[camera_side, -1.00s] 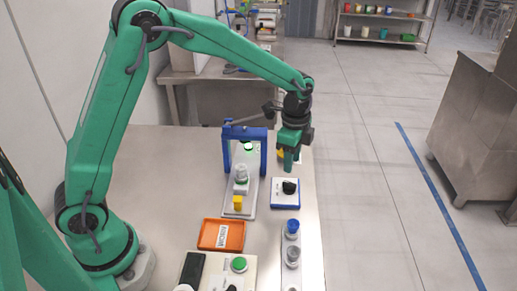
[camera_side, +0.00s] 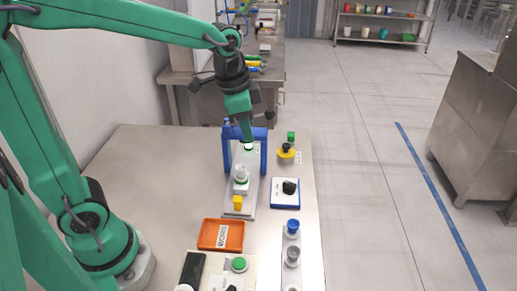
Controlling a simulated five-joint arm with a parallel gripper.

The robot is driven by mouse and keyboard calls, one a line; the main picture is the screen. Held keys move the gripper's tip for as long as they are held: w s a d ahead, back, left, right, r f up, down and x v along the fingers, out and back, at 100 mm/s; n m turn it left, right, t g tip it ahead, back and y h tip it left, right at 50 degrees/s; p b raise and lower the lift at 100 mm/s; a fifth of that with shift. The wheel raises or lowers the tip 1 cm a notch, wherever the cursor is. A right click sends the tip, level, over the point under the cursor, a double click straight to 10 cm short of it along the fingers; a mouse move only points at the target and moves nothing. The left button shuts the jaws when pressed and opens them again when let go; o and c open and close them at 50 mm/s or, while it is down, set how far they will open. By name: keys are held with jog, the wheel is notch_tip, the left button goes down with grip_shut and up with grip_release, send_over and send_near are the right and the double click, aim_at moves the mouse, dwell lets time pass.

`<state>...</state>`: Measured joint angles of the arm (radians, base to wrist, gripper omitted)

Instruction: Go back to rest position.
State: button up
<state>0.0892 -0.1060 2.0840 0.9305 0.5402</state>
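My gripper (camera_side: 246,132) hangs at the end of my green arm, in front of or above the blue frame (camera_side: 263,155) at the back of the steel table. Its lower end overlaps the frame's top bar in the picture, and I cannot tell whether they touch. The fingers are too small to show whether they are open or shut. I see nothing clearly held.
The steel table (camera_side: 150,185) carries a grey plate with a yellow block (camera_side: 238,202), an orange tray (camera_side: 221,235), a white-blue box with a black knob (camera_side: 288,188), a yellow-black knob (camera_side: 286,152) and a blue-capped vial (camera_side: 293,228). The table's left part is clear.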

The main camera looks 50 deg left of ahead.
jog(key=s+a+r+n+t, duration=0.2)
jog(key=s+n, duration=0.5)
jog(key=s, duration=0.6)
jog(key=shift+s+a+t, duration=0.4)
jog(key=shift+a+t, duration=0.1)
jog(key=shift+a, duration=0.1)
